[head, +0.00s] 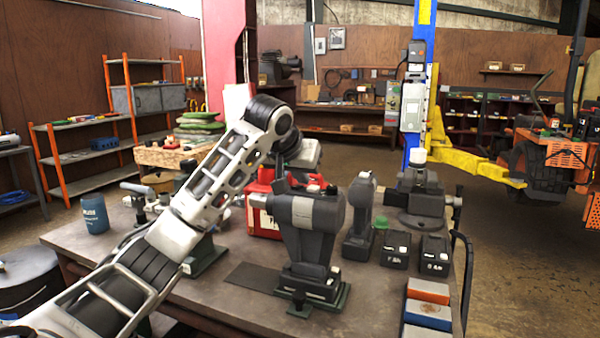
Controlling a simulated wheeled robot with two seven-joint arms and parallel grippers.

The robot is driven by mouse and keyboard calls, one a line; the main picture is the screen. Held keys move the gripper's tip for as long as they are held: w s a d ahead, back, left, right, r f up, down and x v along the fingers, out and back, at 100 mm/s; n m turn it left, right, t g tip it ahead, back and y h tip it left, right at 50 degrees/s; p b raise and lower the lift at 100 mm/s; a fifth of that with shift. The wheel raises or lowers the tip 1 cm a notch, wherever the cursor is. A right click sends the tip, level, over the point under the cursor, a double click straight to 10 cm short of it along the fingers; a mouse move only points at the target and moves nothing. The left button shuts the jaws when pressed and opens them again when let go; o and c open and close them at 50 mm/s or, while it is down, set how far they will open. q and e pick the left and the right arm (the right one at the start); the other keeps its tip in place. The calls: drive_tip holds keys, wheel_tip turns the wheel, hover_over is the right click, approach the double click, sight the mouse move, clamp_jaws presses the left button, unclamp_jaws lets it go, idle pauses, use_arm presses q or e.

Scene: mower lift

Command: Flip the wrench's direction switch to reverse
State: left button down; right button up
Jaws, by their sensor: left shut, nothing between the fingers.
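The impact wrench (310,222) is large, dark grey with a light band, and stands upright on a black battery base in a dark green stand on the workbench (225,300). My left arm comes in from the lower left and bends down from a raised joint. My left gripper (281,182) points down, shut and empty, at the wrench's upper left end. I cannot tell whether its tips touch the housing. A small red and black part (329,188) shows on top of the wrench. I cannot make out the direction switch or its position. My right gripper is out of view.
A second dark tool (360,215), two black batteries (395,250) and a vise (418,195) stand right of the wrench. A red can (262,215) is behind it. A blue cup (93,213) is at the left. Coloured boxes (428,292) lie at the front right edge.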

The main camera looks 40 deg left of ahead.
use_arm(q)
drive_tip(key=shift+w+a+r, duration=0.1)
drive_tip(key=shift+w+r, duration=0.1)
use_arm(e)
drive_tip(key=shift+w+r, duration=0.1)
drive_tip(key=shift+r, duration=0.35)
use_arm(q)
drive_tip(key=shift+w, duration=0.1)
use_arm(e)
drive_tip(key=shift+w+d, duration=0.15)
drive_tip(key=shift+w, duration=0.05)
